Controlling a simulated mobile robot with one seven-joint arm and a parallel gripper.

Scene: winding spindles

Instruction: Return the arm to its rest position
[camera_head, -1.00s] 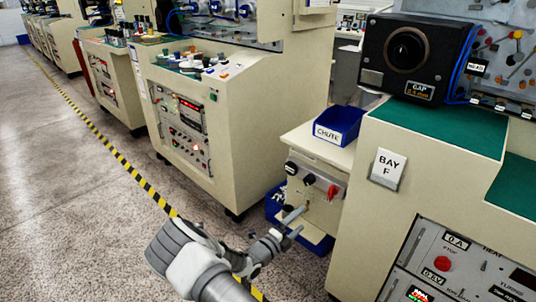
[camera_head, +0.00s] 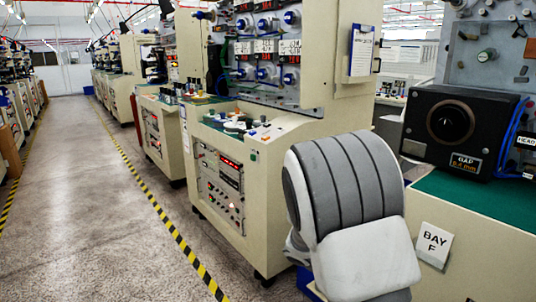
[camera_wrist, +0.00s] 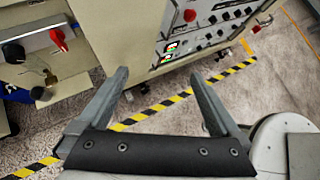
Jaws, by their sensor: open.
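My gripper (camera_wrist: 157,95) shows in the wrist view with its two grey fingers wide apart and nothing between them. Beyond the fingers are the speckled floor and a black-and-yellow floor stripe (camera_wrist: 185,95). In the head view my arm is folded up at the lower right, with its thick grey and white links in front of the machines. My gripper is not visible in the head view.
A cream machine (camera_head: 270,185) stands left of my arm. At right are the BAY F cabinet (camera_head: 480,250) and a black GAP box (camera_head: 455,130) on its green top. Left of the striped line (camera_head: 165,225) the aisle floor (camera_head: 90,200) is clear. A red knob (camera_wrist: 59,39) shows in the wrist view.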

